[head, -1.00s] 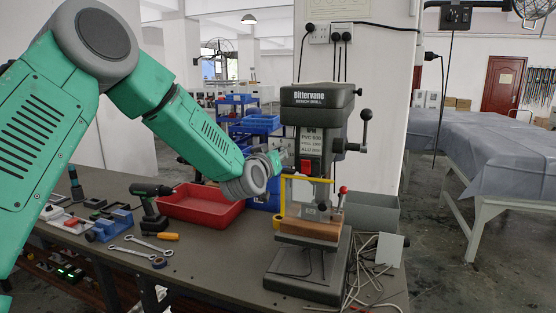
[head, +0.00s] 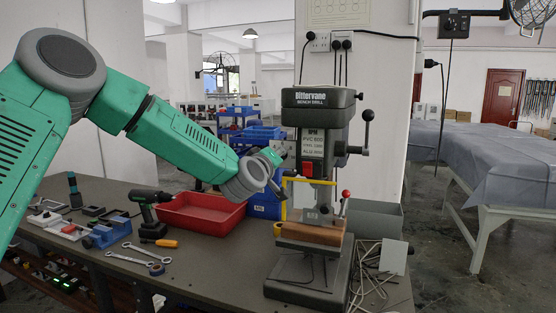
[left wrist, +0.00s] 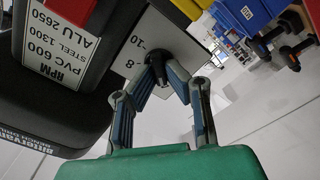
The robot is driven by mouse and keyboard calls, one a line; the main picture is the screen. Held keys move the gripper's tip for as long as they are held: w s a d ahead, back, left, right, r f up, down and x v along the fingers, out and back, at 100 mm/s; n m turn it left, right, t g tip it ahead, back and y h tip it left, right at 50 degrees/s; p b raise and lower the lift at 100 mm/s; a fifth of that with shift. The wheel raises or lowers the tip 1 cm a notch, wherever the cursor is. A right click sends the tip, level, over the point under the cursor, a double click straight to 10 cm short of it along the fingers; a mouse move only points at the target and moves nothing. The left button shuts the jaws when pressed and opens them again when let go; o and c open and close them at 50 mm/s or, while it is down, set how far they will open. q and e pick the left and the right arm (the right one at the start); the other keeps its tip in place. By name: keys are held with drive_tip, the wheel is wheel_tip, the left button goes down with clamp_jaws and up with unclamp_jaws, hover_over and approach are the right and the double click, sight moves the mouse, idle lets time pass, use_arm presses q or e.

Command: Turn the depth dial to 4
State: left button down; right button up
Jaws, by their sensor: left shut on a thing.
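The bench drill (head: 324,98) stands on the workbench, with its speed label facing the front. My left gripper (head: 279,178) is at the drill's left side. In the left wrist view, my left gripper (left wrist: 164,76) has its fingertips closed around a dark round knob, the depth dial (left wrist: 165,66). The dial sits on a grey scale plate (left wrist: 135,52), where the marks 8 and 10 can be read. The other marks and any pointer are hidden or too small to tell. The head view does not show the dial clearly. My right gripper is in neither view.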

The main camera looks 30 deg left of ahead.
use_arm(q)
drive_tip(key=shift+f, duration=0.5)
drive_tip(key=c, duration=1.6)
unclamp_jaws()
drive_tip(key=v, duration=1.1)
drive_tip(key=shift+s, duration=0.3)
